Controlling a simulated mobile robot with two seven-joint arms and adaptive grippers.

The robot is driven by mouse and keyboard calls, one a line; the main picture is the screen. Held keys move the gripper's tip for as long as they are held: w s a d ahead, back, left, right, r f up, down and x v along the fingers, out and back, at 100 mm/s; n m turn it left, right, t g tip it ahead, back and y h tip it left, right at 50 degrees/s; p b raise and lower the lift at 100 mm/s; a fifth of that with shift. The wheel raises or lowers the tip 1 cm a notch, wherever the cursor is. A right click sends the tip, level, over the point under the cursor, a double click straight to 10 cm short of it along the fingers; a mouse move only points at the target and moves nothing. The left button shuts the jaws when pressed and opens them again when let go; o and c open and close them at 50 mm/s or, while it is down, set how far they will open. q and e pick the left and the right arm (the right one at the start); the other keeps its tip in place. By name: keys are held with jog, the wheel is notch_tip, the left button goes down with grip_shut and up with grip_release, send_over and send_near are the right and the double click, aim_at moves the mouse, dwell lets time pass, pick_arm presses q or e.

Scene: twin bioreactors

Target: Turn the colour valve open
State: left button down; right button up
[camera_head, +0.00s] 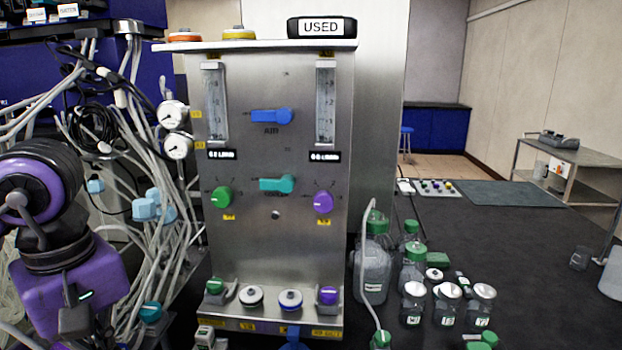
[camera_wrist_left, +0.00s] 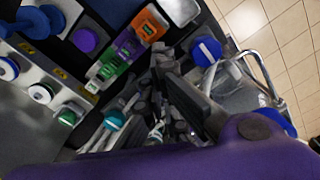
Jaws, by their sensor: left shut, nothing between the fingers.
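The colour valve is a teal lever handle (camera_head: 278,184) on the steel panel's front, lying horizontal, with blurred lettering under it. A blue lever handle (camera_head: 271,116) marked AIR sits above it, also horizontal. In the head view my purple left arm is at the far left, apart from the panel, and its fingertips cannot be made out. In the left wrist view my left gripper (camera_wrist_left: 174,85) has dark fingers close together, shut and empty, with cables behind. I cannot pick out the colour valve in that view. My right gripper is not in view.
A green knob (camera_head: 221,197) and a purple knob (camera_head: 323,202) flank the teal lever. Cables (camera_head: 135,190) crowd the panel's left side, near two gauges. Bottles (camera_head: 374,262) and several jars stand on the dark bench at right. The space before the levers is clear.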

pick_arm(q)
jog(key=shift+d+f, duration=0.15)
jog(key=shift+f, duration=0.2)
jog(key=shift+w, duration=0.45)
jog(key=shift+r, duration=0.15)
